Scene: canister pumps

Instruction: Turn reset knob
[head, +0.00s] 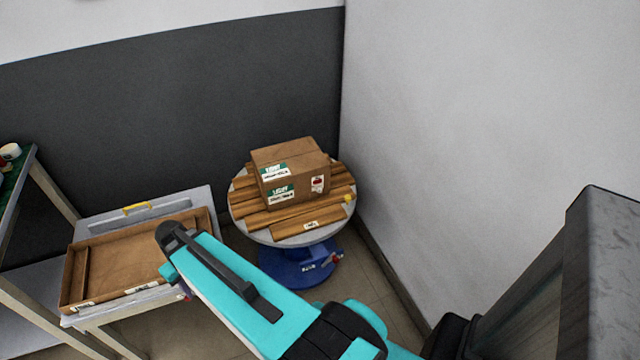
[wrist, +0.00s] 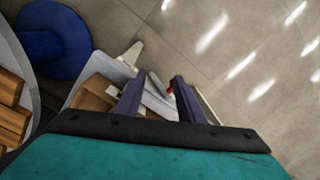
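I cannot make out a reset knob for certain in either view. A small red part (wrist: 171,87) shows beside the right finger in the wrist view, too small to identify. Another small red and white part (head: 336,257) sits on the side of the blue pedestal (head: 290,266) in the head view. My gripper (wrist: 159,78) has two purple fingers standing apart with nothing held between them. It hangs over the grey cart. In the head view my teal arm hides most of the gripper.
A round table (head: 236,212) on the pedestal carries wooden slats (head: 305,222) and a cardboard box (head: 290,170). A grey cart (head: 190,197) with an open cardboard tray (head: 130,265) stands left. A shelf (head: 50,190) is at far left. Walls close the back and right.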

